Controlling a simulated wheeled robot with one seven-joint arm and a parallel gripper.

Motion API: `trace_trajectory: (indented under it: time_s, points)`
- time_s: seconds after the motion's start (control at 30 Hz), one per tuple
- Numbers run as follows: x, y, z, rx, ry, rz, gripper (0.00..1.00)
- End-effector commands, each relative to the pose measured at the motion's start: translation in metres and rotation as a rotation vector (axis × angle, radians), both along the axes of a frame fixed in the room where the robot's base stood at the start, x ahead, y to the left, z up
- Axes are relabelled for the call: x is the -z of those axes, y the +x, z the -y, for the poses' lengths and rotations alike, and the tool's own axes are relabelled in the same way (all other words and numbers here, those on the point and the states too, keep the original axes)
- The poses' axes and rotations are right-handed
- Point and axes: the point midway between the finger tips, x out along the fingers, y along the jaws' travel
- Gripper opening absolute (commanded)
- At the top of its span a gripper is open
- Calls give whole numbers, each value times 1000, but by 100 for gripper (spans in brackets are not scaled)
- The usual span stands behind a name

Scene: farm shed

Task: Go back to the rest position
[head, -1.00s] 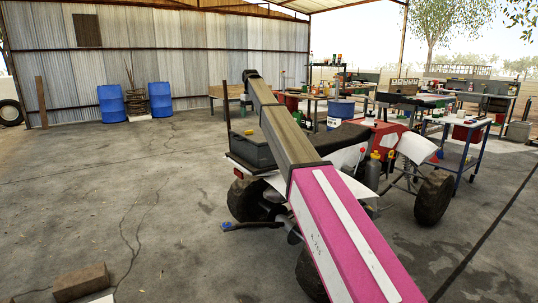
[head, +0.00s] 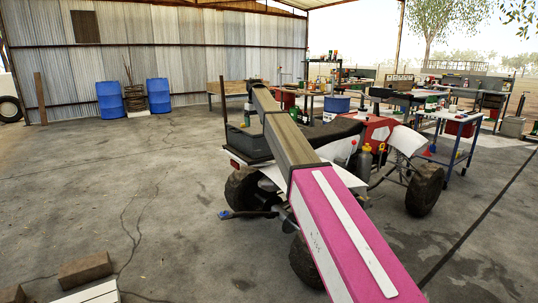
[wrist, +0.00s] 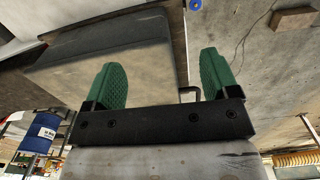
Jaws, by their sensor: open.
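My arm reaches from the lower right up and away in the head view, over the quad bike (head: 345,133). In the wrist view my gripper (wrist: 162,60) has two green ribbed fingers set wide apart, with nothing held between them. A dark flat-topped box (wrist: 125,45) lies beyond the left finger; it looks like the box (head: 247,145) at the rear of the quad bike. Whether the fingers touch it cannot be told. The fingers are not clear in the head view.
Two blue barrels (head: 158,95) stand by the corrugated wall. Cluttered workbenches stand behind and right of the quad bike. A brick-like block (head: 85,270) lies on the floor at the lower left. The concrete floor (head: 110,190) on the left is mostly clear.

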Motion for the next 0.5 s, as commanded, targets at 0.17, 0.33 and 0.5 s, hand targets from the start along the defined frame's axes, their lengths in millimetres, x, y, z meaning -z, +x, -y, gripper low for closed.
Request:
trace_trajectory:
  time_s: [0.17,0.33,0.5]
  points:
    - [49,-27,24,36,0,-2,81]
    - [111,-66,57,89,-1,-4,81]
    - [194,-127,101,166,-1,-3,81]
